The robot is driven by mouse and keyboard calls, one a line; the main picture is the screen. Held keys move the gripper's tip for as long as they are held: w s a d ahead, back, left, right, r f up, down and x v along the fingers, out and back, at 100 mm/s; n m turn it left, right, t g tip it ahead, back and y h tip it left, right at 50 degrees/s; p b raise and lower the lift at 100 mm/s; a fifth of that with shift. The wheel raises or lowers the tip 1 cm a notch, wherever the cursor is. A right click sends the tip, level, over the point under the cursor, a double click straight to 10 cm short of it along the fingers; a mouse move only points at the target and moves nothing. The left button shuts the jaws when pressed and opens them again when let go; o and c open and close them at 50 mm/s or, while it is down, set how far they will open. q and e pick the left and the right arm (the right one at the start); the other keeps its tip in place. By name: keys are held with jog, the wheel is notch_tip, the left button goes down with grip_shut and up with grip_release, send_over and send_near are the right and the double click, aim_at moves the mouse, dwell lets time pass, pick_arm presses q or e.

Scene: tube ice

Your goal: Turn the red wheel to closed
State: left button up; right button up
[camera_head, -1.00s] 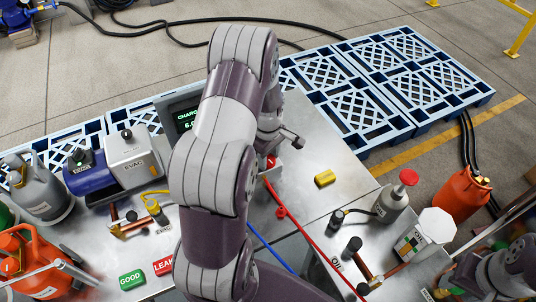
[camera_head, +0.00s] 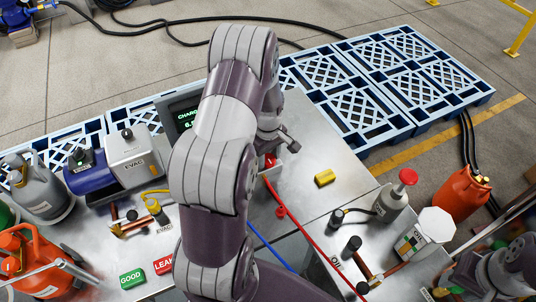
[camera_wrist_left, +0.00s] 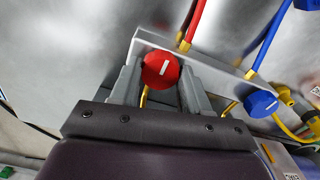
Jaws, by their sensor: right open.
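The red wheel (camera_wrist_left: 161,71) has a white pointer line and sits on a pale metal manifold bar (camera_wrist_left: 215,77), in the left wrist view. My left gripper (camera_wrist_left: 160,88) has one finger on each side of the wheel, close against it. The wheel fills the gap between the fingers. The white line is nearly upright in that view, tilted a little right. In the head view my left arm hides most of the manifold and the wheel. My right gripper (camera_head: 456,286) is low at the right edge, open, away from the wheel.
A blue wheel (camera_wrist_left: 261,103) sits farther along the manifold. Red (camera_wrist_left: 193,22) and blue (camera_wrist_left: 268,38) hoses rise beside them. A yellow block (camera_head: 324,178) lies on the metal bench. A gauge display (camera_head: 185,118) stands behind my arm. An orange cylinder (camera_head: 462,193) stands at right.

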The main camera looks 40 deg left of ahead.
aim_at(268, 158)
pick_arm(q)
jog(key=o, duration=0.4)
jog(key=shift+r+b, duration=1.1)
jog(key=shift+r, duration=5.3)
